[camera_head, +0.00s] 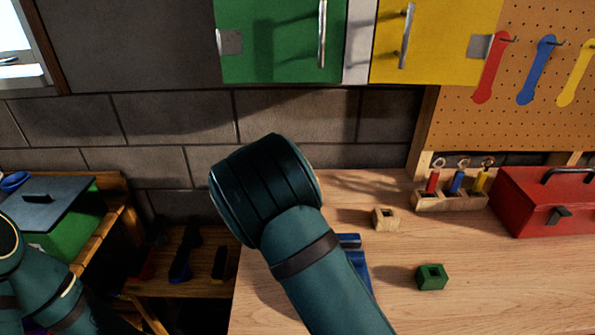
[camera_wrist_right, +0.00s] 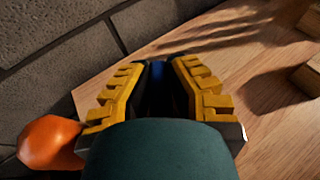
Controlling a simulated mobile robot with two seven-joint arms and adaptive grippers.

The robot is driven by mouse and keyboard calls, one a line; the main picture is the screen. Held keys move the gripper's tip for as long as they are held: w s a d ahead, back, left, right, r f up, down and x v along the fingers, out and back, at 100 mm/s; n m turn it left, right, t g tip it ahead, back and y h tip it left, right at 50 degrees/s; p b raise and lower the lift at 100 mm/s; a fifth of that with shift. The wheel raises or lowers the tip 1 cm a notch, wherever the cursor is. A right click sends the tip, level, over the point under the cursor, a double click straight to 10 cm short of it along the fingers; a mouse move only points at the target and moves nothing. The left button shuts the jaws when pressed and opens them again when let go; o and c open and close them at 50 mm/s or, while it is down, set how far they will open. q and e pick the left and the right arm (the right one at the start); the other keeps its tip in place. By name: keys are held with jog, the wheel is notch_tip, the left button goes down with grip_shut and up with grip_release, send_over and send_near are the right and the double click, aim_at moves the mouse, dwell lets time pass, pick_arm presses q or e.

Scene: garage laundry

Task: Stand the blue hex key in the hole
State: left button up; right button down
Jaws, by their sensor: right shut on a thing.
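In the right wrist view my right gripper (camera_wrist_right: 157,66) is shut on a narrow dark-blue thing, which I take to be the blue hex key (camera_wrist_right: 157,75). Most of it is hidden between the yellow fingers, so I cannot tell its tilt. In the head view my right arm hides this gripper and key. A small wooden block with a square hole (camera_head: 385,219) stands on the workbench right of my arm. A green block with a hole (camera_head: 431,277) stands nearer. My left arm shows at the lower left, its gripper out of view.
A rack (camera_head: 450,202) with red, blue and yellow handled tools stands beside a red toolbox (camera_head: 550,205). A blue object (camera_head: 350,241) is partly behind my right arm. A green bin (camera_head: 65,225) is at left. An orange object (camera_wrist_right: 46,143) shows in the wrist view.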

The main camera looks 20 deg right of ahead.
jog(key=shift+f+b, duration=0.7)
jog(key=shift+f, duration=0.25)
jog(key=c, duration=1)
grip_release()
jog(key=shift+r, duration=0.1)
notch_tip(320, 180, up, 10)
jog(key=shift+f, duration=0.1)
